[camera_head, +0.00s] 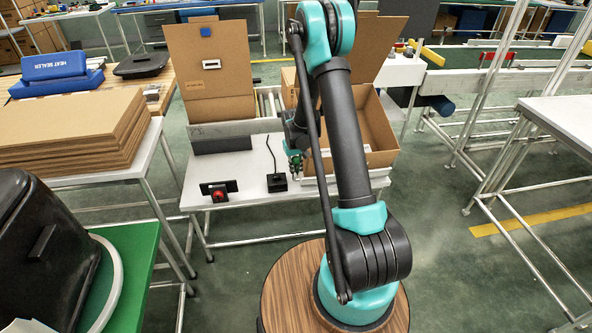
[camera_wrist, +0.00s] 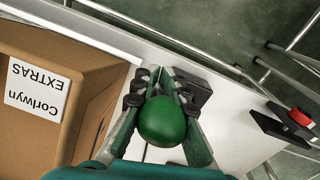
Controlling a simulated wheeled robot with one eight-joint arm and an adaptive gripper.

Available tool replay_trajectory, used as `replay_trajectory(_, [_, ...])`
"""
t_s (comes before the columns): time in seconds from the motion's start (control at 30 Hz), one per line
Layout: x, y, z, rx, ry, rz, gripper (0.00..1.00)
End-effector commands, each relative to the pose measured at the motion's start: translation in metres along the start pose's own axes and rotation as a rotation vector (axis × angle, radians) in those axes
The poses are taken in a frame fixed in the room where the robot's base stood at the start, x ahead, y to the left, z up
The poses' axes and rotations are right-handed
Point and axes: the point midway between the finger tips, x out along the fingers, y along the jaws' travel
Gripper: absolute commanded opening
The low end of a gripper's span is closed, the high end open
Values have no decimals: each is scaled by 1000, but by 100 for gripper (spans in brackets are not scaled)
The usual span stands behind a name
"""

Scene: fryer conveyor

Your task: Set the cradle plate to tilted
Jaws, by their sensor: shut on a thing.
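A round green knob (camera_wrist: 162,122) sits between the two fingers of my gripper (camera_wrist: 160,90) in the wrist view. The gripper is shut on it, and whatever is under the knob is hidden. In the head view my gripper (camera_head: 294,158) is low over the white table, partly behind my arm, left of the open cardboard box. A small black block (camera_head: 277,183) with a thin black line rising from it is on the table just left of the gripper. It shows beyond the fingers in the wrist view (camera_wrist: 192,88). I cannot clearly pick out the cradle plate.
A cardboard box (camera_head: 382,150), labelled "Corlwyn EXTRAS" in the wrist view (camera_wrist: 45,75), stands beside my gripper. A red button on a black bracket (camera_head: 218,196) is at the table's front left. An upright cardboard panel (camera_head: 215,85) stands behind. Stacked cardboard (camera_head: 80,125) lies left.

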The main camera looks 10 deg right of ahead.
Motion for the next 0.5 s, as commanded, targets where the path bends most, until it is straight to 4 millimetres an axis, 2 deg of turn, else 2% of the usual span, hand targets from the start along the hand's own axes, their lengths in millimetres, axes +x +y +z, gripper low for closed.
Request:
replay_trajectory(0.07, [0,-1,-1,-1,2,-2,0])
replay_trajectory(0.1, [0,-1,-1,-1,2,-2,15])
replay_trajectory(0.27, [0,-1,-1,-1,3,-1,34])
replay_trajectory(0.5, [0,0,-1,-1,3,-1,34])
